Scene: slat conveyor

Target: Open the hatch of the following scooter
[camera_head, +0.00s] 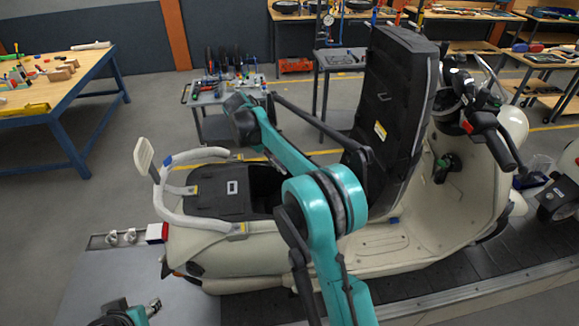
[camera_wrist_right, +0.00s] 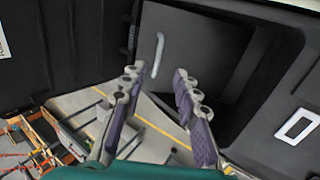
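The cream scooter (camera_head: 380,252) stands on the conveyor. Its black hatch, the seat (camera_head: 396,95), is tilted up nearly upright, with its underside facing the rear. The black storage area (camera_head: 218,190) behind it shows a white-framed plate. My right arm crosses in front of the scooter in the head view; its gripper is hidden there. In the right wrist view my right gripper (camera_wrist_right: 155,108) is open, its purple-padded fingers apart with nothing between them. Black scooter panels (camera_wrist_right: 225,55) lie beyond the fingers. A teal and black part of my left arm shows at the bottom left; its fingers are unclear.
A pale grab rail (camera_head: 190,218) curves around the scooter's rear. The handlebar (camera_head: 485,122) stands at the right, near another scooter (camera_head: 562,195) at the edge. A tool cart (camera_head: 222,95) and a wooden workbench (camera_head: 60,82) stand behind, with open floor between.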

